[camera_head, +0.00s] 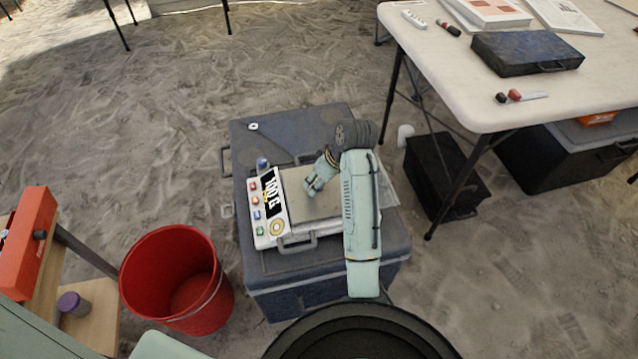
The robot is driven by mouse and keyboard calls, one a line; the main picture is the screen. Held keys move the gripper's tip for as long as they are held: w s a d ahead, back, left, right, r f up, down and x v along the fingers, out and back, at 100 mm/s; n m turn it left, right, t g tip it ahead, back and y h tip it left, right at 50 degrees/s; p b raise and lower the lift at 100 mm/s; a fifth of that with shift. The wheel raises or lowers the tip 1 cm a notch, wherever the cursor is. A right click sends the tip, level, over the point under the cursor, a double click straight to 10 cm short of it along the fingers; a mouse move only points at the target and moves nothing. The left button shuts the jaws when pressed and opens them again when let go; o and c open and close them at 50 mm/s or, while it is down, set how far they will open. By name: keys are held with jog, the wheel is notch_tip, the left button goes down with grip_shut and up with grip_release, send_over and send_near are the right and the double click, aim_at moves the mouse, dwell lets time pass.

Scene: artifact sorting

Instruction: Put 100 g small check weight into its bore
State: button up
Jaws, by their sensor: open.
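A white panel (258,222) with coloured buttons and a black "100 G" label (270,190) lies on top of a blue-grey case (265,268). A small gold ring (277,227) sits at the panel's lower end; I cannot tell whether it is the bore. A small blue-grey rounded piece (262,163) stands at the panel's upper end; I cannot tell whether it is the check weight. My gripper (311,188) is open over the beige plate (318,207), right of the panel. I see nothing held in it. My arm hides part of the case's right side.
A small white ring (253,126) lies at the case's back left. A red bucket (176,275) stands on the sand to the left. A white table (440,70) with a dark case (527,52) is at the upper right. A black box (445,175) stands below it.

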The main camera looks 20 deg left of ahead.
jog(key=shift+c, duration=0.3)
grip_shut()
